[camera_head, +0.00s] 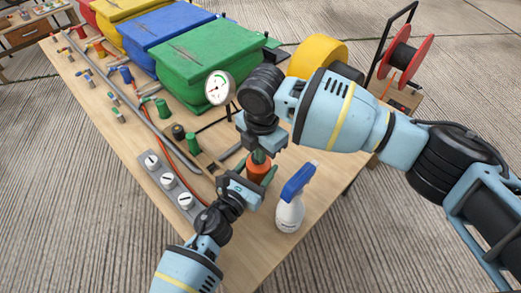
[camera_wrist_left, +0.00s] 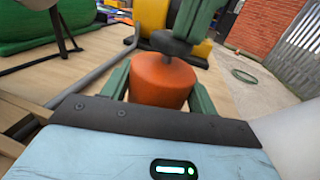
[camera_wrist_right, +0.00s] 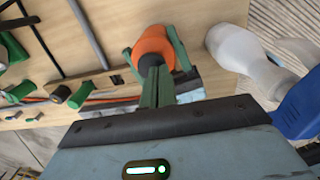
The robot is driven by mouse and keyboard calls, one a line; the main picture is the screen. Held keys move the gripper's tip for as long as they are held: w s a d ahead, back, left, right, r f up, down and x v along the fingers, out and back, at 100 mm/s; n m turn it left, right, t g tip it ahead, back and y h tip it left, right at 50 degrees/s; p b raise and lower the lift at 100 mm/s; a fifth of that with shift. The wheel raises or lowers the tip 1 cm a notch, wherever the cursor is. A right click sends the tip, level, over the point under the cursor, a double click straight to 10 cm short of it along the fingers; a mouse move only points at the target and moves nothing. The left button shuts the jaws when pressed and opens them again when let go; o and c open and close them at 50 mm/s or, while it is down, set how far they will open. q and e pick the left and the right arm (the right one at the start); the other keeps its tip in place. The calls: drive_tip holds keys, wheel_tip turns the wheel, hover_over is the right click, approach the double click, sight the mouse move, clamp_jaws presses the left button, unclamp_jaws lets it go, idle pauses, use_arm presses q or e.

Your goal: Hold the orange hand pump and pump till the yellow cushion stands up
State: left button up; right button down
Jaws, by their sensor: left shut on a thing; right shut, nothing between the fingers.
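The orange hand pump (camera_head: 259,170) stands on the workbench, partly hidden by my arms. My left gripper (camera_head: 256,180) is shut around its orange body; the left wrist view shows the pump (camera_wrist_left: 162,82) between its green fingers (camera_wrist_left: 160,95). My right gripper (camera_head: 260,156) is shut and empty over the pump's top. In the right wrist view its closed fingers (camera_wrist_right: 158,88) point at the pump (camera_wrist_right: 154,46); I cannot tell whether they touch it. A yellow block-shaped cushion (camera_head: 128,10) lies between red and blue ones at the back. A rounded yellow thing (camera_head: 318,53) stands behind my right arm.
A blue-topped spray bottle (camera_head: 291,200) stands close beside the pump. A round gauge (camera_head: 219,88) stands by the green block (camera_head: 205,62). A grey three-knob panel (camera_head: 170,182) and hoses lie left of my left gripper.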

wheel_tip(320, 180, up, 14)
drive_tip(key=shift+s, duration=0.3)
drive_tip(key=shift+d, duration=0.1)
idle(1.2)
drive_tip(key=shift+g, duration=0.4)
drive_tip(key=r, duration=0.1)
drive_tip(key=w+r, duration=0.1)
drive_tip(key=w+d+r, duration=0.1)
drive_tip(key=shift+w+r, duration=0.25)
drive_tip(key=shift+r, duration=0.1)
drive_tip(key=f, duration=1.4)
drive_tip(key=shift+s+a, duration=0.1)
drive_tip(key=shift+a, duration=0.15)
drive_tip(key=shift+f, duration=2.15)
drive_tip(key=shift+s, duration=0.1)
